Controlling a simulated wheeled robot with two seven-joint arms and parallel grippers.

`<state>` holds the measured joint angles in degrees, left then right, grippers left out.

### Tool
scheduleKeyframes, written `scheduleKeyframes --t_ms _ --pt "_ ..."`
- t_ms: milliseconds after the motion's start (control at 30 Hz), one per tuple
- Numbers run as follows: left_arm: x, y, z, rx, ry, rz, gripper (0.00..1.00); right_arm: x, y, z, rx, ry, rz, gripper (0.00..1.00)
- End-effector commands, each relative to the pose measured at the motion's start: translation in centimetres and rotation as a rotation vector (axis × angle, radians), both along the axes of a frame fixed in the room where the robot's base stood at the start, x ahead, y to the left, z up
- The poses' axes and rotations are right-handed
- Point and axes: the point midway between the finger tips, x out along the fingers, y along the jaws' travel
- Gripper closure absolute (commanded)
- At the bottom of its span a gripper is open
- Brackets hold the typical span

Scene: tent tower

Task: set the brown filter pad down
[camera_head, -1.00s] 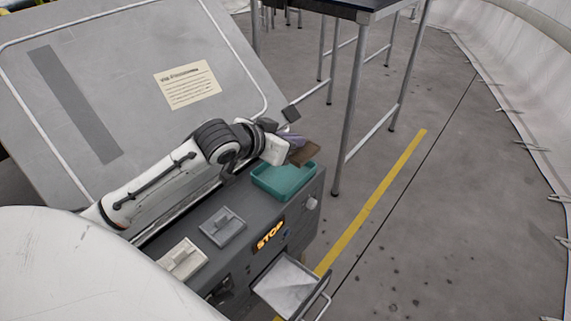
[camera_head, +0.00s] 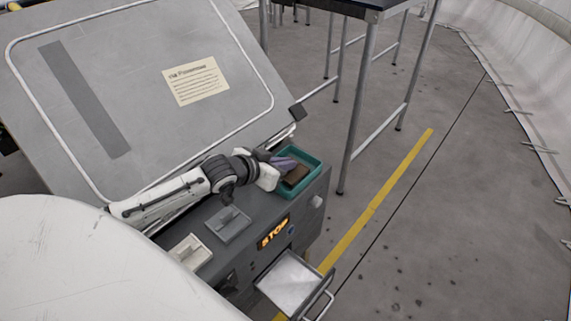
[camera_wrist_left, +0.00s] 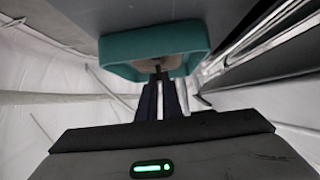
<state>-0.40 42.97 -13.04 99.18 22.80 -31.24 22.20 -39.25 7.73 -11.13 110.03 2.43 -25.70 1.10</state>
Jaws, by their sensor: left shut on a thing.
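The brown filter pad (camera_head: 296,175) is in my left gripper (camera_head: 285,167), down inside the teal tray (camera_head: 311,182) on top of the grey machine. My left gripper is shut on the pad. In the left wrist view the fingers (camera_wrist_left: 161,84) reach to the teal tray (camera_wrist_left: 128,48), and the pad (camera_wrist_left: 153,65) shows partly within its rim. I cannot tell whether the pad touches the tray floor. My right gripper is not in view.
The grey machine (camera_head: 240,262) has two lidded hatches on top, a lit STOP sign (camera_head: 273,234) and an open drawer (camera_head: 291,283) at its front. A large sloped panel (camera_head: 130,90) rises behind the arm. A metal-legged table (camera_head: 366,95) stands beyond, with open floor at right.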

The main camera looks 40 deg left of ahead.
Motion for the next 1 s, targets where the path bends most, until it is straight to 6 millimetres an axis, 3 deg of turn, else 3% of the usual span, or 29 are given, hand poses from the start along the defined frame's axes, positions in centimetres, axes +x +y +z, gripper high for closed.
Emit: scheduleKeyframes --t_ms 300,433,800,1000 --pt "0.0 0.0 -0.2 0.001 -0.001 -0.001 1.00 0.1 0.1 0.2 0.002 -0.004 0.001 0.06" --pt "0.0 0.0 -0.2 0.001 -0.001 -0.001 0.76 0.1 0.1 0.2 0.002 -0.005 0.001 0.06" --pt "0.1 0.0 0.3 0.002 -0.003 -0.002 0.76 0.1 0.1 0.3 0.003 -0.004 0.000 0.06" --pt "-2.4 0.1 1.6 0.003 0.001 -0.003 0.76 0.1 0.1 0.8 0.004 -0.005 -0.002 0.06"
